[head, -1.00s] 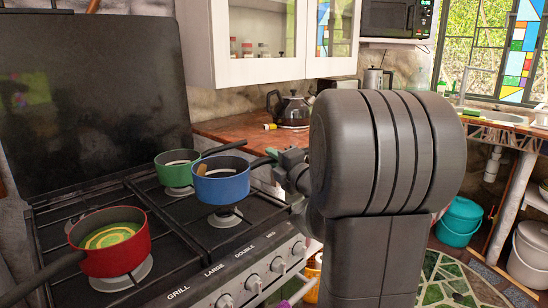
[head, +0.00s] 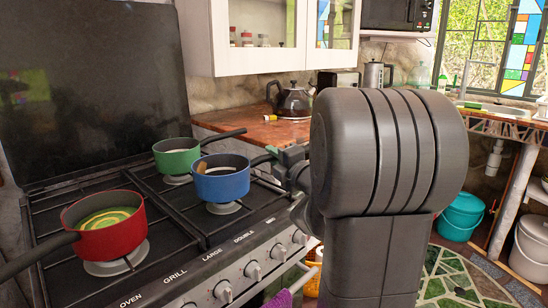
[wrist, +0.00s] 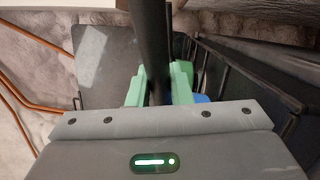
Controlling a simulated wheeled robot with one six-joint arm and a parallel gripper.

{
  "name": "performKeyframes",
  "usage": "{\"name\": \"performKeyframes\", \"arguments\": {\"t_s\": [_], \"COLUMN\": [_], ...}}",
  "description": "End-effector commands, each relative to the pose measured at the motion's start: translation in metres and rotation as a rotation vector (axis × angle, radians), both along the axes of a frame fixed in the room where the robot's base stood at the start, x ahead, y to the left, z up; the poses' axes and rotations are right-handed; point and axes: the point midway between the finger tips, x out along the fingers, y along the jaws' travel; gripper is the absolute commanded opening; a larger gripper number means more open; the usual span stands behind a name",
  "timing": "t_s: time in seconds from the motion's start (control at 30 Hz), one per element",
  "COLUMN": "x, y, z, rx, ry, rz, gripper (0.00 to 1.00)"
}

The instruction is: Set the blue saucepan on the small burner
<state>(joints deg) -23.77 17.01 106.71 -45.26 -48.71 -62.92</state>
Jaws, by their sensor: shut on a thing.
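The blue saucepan (head: 222,186) is upright at the front right of the stove. Its base sits directly over the front right burner (head: 224,208), whose pale ring shows just under it. I cannot tell whether it touches the grate. My gripper (head: 278,155) is shut on its dark handle, to the right of the pan. The wrist view shows the handle (wrist: 154,45) between the green fingertips of my gripper (wrist: 157,88), with a bit of blue pan (wrist: 202,98) beyond. I cannot read which burner is the small one.
A green saucepan (head: 177,161) stands on the back right burner, close behind the blue one. A red saucepan (head: 104,238) stands on the front left burner. A wooden counter with a kettle (head: 292,103) lies beyond the stove. Control knobs (head: 254,272) line the stove's front.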

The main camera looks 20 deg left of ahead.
Motion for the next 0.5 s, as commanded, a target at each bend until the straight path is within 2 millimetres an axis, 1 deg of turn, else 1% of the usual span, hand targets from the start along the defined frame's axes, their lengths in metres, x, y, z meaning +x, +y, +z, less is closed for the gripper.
{"name": "performKeyframes", "arguments": {"t_s": [0.5], "x": [0.0], "y": [-0.0001], "z": [-0.0066], "rx": [0.004], "ry": [-0.001], "rz": [0.001], "gripper": [0.0]}}
